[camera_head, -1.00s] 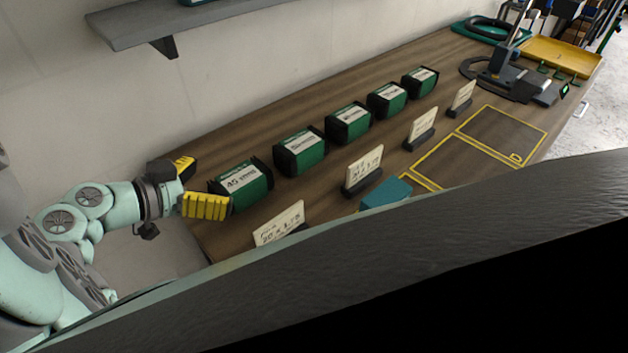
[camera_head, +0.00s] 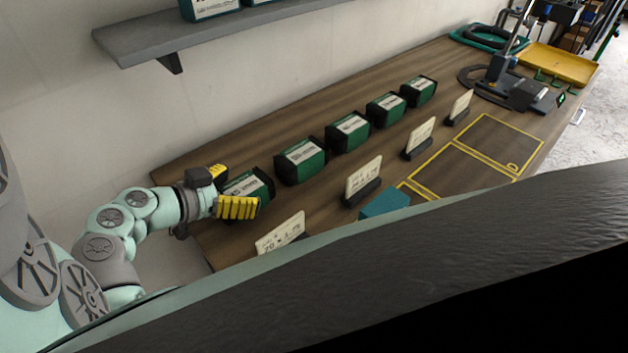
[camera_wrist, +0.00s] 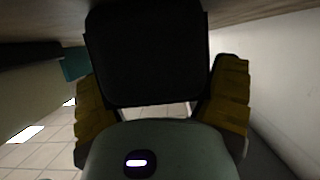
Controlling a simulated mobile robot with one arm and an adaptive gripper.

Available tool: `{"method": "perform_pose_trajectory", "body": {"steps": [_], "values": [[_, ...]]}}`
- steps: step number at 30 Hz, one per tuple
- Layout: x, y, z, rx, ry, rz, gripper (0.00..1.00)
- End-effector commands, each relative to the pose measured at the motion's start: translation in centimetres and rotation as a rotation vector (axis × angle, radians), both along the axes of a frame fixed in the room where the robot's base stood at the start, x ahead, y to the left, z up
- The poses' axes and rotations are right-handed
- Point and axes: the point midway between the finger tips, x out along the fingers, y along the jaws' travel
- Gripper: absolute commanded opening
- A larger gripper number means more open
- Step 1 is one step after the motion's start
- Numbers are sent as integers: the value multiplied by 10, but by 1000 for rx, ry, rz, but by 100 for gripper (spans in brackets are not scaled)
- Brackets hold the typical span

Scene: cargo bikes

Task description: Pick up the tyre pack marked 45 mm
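The tyre pack marked 45 mm (camera_head: 252,184) is a dark green box with black ends and a white label. It lies at the near left end of the wooden bench, partly hidden by my gripper (camera_head: 228,190). My gripper's yellow fingers are spread, one on each side of the pack's near end. In the wrist view, the black end of the pack (camera_wrist: 147,55) fills the space between the two fingers. The fingers look open around it; I cannot tell whether either touches it.
Several similar packs, the nearest one (camera_head: 301,162), stand in a row along the bench (camera_head: 300,215). Cream sign cards (camera_head: 363,177) and a teal block (camera_head: 384,202) are in front. A grey shelf (camera_head: 240,30) hangs above on the wall.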

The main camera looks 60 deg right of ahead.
Motion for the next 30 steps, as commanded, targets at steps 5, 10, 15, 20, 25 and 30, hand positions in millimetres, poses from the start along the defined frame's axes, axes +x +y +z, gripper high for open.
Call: {"method": "perform_pose_trajectory", "body": {"steps": [5, 10, 15, 20, 25, 30], "values": [[0, 0, 0, 1, 0, -1, 66], [0, 0, -1, 2, 0, 0, 48], [0, 1, -1, 4, 0, 2, 31], [0, 1, -1, 3, 2, 2, 21], [1, 1, -1, 4, 1, 3, 21], [1, 1, 4, 2, 1, 3, 20]]}}
